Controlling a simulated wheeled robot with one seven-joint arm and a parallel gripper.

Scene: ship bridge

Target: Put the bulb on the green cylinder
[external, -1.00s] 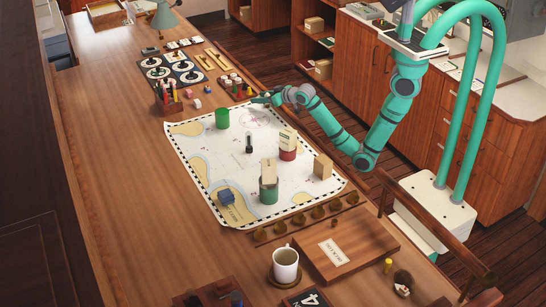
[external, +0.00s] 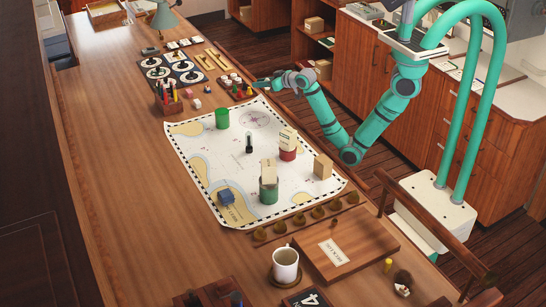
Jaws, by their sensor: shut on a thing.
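A bright green cylinder (external: 222,119) stands upright on the chart, towards its far left part, with a bare top. My gripper (external: 259,84) is above the far right edge of the table, beyond the green cylinder and to its right. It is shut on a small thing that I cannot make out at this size. I cannot pick out the bulb for certain. A small dark upright object with a pale part (external: 249,143) stands on the chart, right of the green cylinder; I cannot tell what it is.
The chart (external: 205,160) also bears a darker green can (external: 268,193) and a red can (external: 287,154), each with a pale block on it, a wooden block (external: 322,166) and a blue block (external: 226,197). A pen holder (external: 168,102) stands left. The table's left side is clear.

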